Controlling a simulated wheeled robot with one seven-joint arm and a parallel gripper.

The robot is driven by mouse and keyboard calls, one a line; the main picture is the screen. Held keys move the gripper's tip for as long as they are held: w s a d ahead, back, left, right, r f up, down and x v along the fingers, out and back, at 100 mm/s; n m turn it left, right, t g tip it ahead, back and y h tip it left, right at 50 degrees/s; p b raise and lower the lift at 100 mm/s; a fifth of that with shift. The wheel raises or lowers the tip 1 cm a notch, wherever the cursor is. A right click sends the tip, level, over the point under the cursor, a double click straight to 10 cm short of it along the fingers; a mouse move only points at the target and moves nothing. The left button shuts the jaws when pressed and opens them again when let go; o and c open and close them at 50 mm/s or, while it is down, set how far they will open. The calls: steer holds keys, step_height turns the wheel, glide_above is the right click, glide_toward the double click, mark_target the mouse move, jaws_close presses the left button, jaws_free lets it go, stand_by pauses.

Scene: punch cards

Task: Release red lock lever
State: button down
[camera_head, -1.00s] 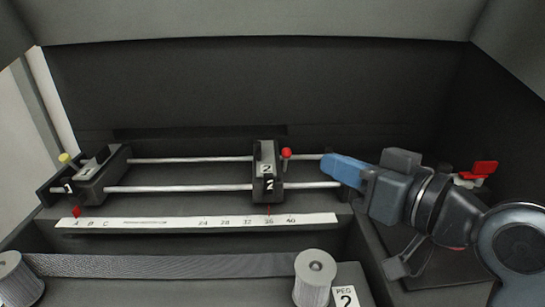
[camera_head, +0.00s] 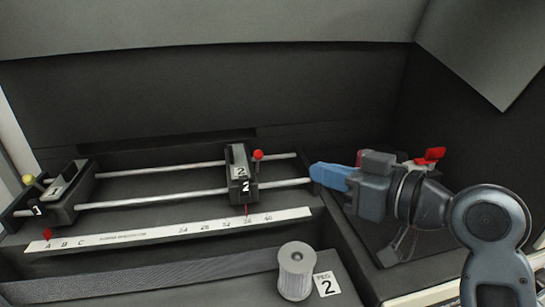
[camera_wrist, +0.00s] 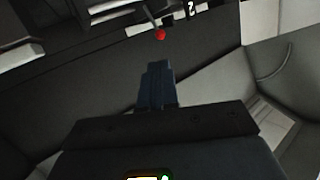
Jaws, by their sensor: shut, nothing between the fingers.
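A red ball knob (camera_head: 258,155) stands on a thin stem at the right side of the black carriage marked 2 (camera_head: 240,180). A red flat lever (camera_head: 431,156) sits farther right, behind my arm; its base is partly hidden. I cannot tell which of these two is the lock lever. My gripper (camera_head: 314,172) has blue fingers, shut and empty, right of the red knob and apart from it, near the right end of the rails. In the wrist view, the red knob (camera_wrist: 160,34) is ahead of the shut fingers (camera_wrist: 156,75), with a gap between them.
Two metal rails (camera_head: 140,201) run to a left carriage marked 1 (camera_head: 70,190) with a yellow knob. A white scale strip (camera_head: 165,233) lies in front. A ribbed peg (camera_head: 296,270) stands at the front beside a label 2. Dark walls close the back and right.

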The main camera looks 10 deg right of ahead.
steer(key=p, duration=0.3)
glide_toward(262, 156)
steer(key=x, duration=0.5)
steer(key=shift+w+a+r, duration=0.15)
steer(key=shift+x, duration=0.75)
